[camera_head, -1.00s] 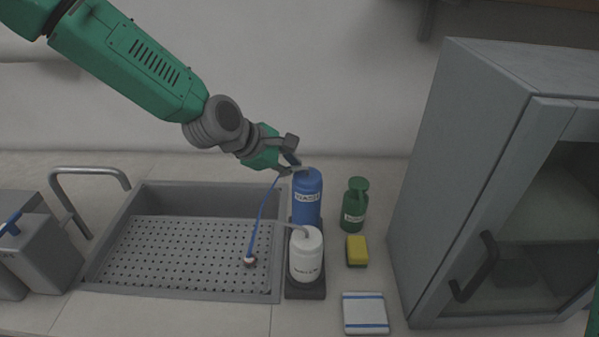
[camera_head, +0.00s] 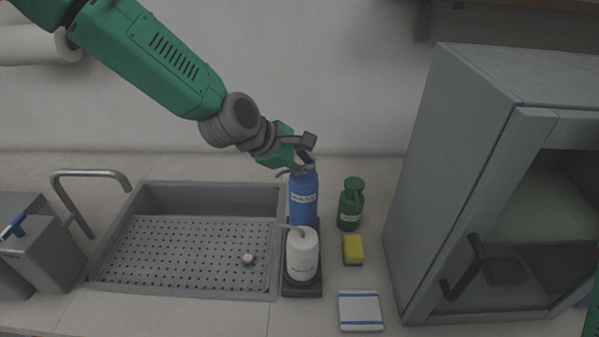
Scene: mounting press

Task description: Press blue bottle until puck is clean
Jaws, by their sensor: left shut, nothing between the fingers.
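The blue bottle (camera_head: 303,199) with a white label stands upright on a dark tray behind the white bottle. My left gripper (camera_head: 303,165) is shut with nothing between its fingers, at the top of the blue bottle. It hides the bottle's cap, and I cannot tell whether it touches it. The small puck (camera_head: 248,259) lies on the perforated sink grate (camera_head: 180,250), whitish with some dark reddish colour. No blue stream shows over it. My right gripper is not in view.
The white bottle (camera_head: 302,256) stands in front, its spout pointing left. A grey cabinet (camera_head: 450,170) stands far right; a faucet (camera_head: 90,175) stands left of the sink.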

